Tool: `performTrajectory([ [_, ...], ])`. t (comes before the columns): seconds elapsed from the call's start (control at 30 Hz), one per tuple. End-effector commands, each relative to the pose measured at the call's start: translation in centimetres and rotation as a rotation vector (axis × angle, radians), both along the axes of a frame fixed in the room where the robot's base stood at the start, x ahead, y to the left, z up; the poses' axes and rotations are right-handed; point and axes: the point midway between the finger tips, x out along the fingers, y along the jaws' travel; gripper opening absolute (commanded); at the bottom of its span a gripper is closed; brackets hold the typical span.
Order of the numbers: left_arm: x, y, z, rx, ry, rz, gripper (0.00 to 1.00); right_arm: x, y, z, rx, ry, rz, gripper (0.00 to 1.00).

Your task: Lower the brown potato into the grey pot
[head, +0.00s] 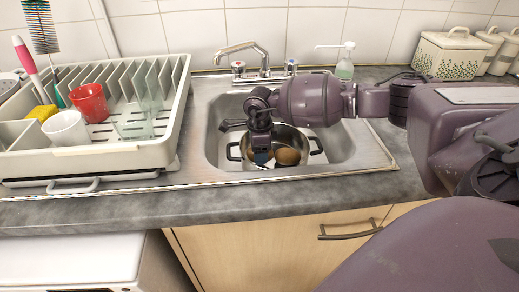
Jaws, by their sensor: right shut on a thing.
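The grey pot (307,139) stands in the sink, its two black handles out to left and right. The brown potato (288,157) shows within the pot's opening, just right of my right gripper's fingers. My right gripper (261,158) points down over the left part of the pot's opening and is shut on the potato. The wrist and fingers hide the grip itself and part of the pot. I cannot tell whether the potato touches the pot's bottom. My left gripper is not in view.
The metal sink (345,145) surrounds the pot, with a tap (245,49) and a soap bottle (345,66) behind. A dish rack (120,155) with a red cup (90,103) and a white cup (66,130) stands left. A dark-handled item (232,124) lies behind the pot.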

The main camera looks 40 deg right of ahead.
Motion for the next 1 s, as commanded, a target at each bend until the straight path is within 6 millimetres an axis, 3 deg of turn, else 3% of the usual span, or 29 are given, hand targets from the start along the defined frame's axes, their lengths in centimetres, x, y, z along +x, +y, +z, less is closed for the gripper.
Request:
performTrajectory([
  [1.0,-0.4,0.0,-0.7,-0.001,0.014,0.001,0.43,0.0,0.0,-1.2,0.000,0.000,0.000,0.32],
])
